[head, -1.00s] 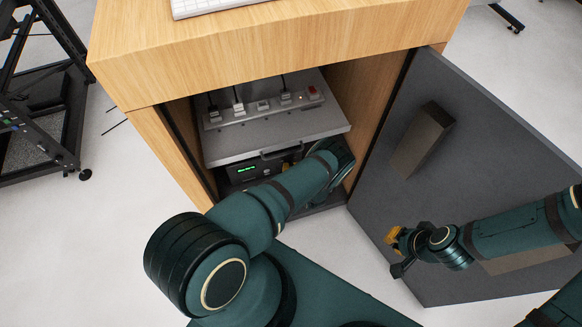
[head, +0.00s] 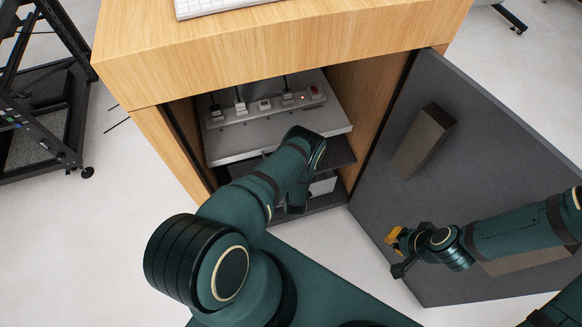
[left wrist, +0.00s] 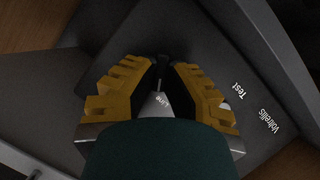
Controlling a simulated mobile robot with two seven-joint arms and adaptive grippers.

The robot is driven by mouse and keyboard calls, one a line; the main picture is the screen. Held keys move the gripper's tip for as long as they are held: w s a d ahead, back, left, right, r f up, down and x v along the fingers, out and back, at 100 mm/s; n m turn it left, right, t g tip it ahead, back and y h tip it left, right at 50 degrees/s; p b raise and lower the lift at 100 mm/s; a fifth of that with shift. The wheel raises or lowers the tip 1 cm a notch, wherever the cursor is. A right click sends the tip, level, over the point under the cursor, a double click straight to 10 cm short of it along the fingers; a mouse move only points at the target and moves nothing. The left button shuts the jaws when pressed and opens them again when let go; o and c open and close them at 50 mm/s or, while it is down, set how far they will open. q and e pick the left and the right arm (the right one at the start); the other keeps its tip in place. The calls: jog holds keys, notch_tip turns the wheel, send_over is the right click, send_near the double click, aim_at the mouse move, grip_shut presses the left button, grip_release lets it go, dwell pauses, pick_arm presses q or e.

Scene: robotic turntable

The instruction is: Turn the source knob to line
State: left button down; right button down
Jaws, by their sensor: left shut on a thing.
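The source knob (left wrist: 160,72) is a dark piece between the yellow fingers of my left gripper (left wrist: 160,66) in the left wrist view. The gripper is shut on it. A white "Line" label (left wrist: 162,100) shows just below it, between the fingers. White "Test" and "Voltrellis" lettering is on the dark panel (left wrist: 215,60) to the right. In the head view my left arm reaches into the cabinet and hides its gripper and the knob. My right gripper (head: 398,252) is open and empty in front of the cabinet door.
The wooden cabinet (head: 280,48) stands open, its grey door (head: 480,150) swung to the right. A black rack (head: 40,110) stands at the left.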

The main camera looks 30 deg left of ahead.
pick_arm(q)
jog(key=shift+a+n+t+h, duration=0.1)
jog(key=shift+n+t+h, duration=0.2)
jog(key=shift+n+t, duration=0.35)
jog(key=shift+n, duration=0.25)
jog(key=c, duration=1)
grip_release()
notch_tip(320, 180, up, 10)
